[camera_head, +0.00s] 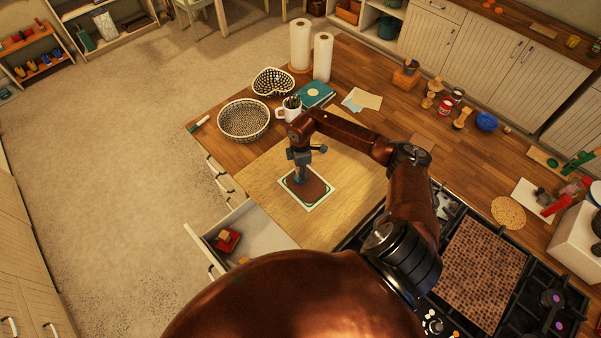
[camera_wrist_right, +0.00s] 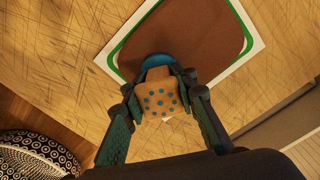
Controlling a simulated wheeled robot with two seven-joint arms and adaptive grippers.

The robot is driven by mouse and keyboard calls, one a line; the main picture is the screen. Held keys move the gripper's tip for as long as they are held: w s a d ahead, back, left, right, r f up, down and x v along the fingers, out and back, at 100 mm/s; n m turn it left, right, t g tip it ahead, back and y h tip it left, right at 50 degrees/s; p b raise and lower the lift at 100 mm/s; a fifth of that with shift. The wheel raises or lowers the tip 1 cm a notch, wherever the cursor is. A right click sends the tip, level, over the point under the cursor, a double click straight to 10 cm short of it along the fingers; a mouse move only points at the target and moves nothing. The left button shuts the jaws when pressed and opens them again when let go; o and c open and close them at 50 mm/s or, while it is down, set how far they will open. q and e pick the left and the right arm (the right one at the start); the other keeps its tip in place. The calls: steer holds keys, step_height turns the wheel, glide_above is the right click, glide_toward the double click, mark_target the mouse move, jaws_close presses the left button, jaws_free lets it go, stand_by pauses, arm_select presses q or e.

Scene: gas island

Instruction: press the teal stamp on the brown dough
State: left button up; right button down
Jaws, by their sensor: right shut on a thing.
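The brown dough (camera_head: 315,189) lies flat on a white sheet with a green border (camera_head: 329,198), on the pale wooden board. It also fills the upper part of the wrist view (camera_wrist_right: 190,38). My right gripper (camera_head: 299,176) points down over the left part of the dough. In the wrist view the right gripper (camera_wrist_right: 161,92) is shut on the stamp, a wooden block with blue dots (camera_wrist_right: 159,99) and a teal-blue part (camera_wrist_right: 157,62) towards the dough. I cannot tell whether the stamp touches the dough. My left gripper is not in view.
Behind the board (camera_head: 258,170) stand a white mug (camera_head: 287,114), two patterned baskets (camera_head: 244,134) and paper towel rolls (camera_head: 322,57). An open drawer (camera_head: 265,235) juts out below the board's left edge. The stove (camera_head: 484,268) is at the right.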

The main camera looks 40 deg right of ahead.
step_height(320, 180, up, 2)
steer(key=shift+p, duration=0.8)
steer(key=shift+r+p, duration=1.7)
steer(key=shift+r, duration=0.75)
